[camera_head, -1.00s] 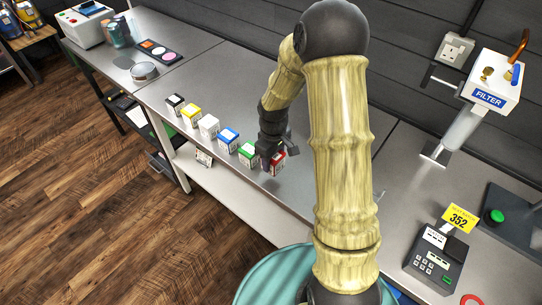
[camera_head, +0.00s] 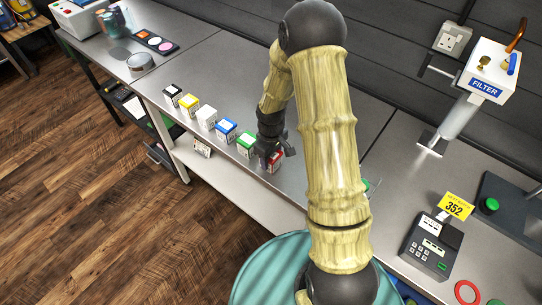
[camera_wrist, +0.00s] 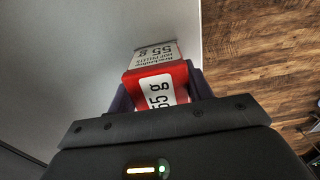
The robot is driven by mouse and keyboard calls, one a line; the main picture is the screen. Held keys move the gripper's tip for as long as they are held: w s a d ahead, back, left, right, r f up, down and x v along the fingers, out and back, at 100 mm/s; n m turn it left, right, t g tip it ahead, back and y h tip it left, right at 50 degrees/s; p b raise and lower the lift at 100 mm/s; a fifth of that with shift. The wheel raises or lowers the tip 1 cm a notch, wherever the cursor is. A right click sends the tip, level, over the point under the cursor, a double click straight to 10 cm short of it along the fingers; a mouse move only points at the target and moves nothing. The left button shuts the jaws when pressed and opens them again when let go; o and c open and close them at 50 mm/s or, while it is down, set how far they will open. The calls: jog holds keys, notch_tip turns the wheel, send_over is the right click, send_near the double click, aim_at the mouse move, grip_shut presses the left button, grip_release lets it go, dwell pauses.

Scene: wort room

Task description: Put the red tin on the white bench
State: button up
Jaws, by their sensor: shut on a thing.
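The red tin (camera_head: 274,163), a small box with a white label reading 55 g, is at the right end of a row of tins on the grey metal bench (camera_head: 215,65). My gripper (camera_head: 270,156) is shut on it from above. In the wrist view the red tin (camera_wrist: 155,75) sits between the two dark fingers of my gripper (camera_wrist: 163,90), near the bench's edge. I cannot tell whether it still touches the bench. My arm and gripper hide part of it. I cannot make out a bench that is clearly white.
Green (camera_head: 245,145), blue (camera_head: 225,130), white (camera_head: 206,118), yellow (camera_head: 189,106) and black (camera_head: 173,95) tins stand in a row to the left. On the right are a filter unit (camera_head: 487,75) and a keypad device (camera_head: 431,244). A teal round top (camera_head: 275,275) is in front.

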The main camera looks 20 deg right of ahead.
jog(key=shift+f, duration=0.1)
jog(key=o, duration=1.1)
jog(key=shift+f, duration=0.1)
notch_tip(320, 180, up, 12)
jog(key=shift+r+b, duration=0.2)
jog(key=shift+b, duration=0.75)
jog(key=s+r+m+t, duration=0.1)
jog(key=s+m, duration=0.1)
jog(key=s, duration=0.2)
jog(key=s+r+m, duration=0.1)
jog(key=s+m, duration=0.1)
jog(key=s, duration=0.3)
jog(key=s+r+m+t, duration=0.1)
jog(key=s+r+m, duration=0.1)
jog(key=s, duration=0.3)
jog(key=shift+s+r+m+t, duration=0.1)
jog(key=shift+s+m+t, duration=0.15)
jog(key=shift+m, duration=0.35)
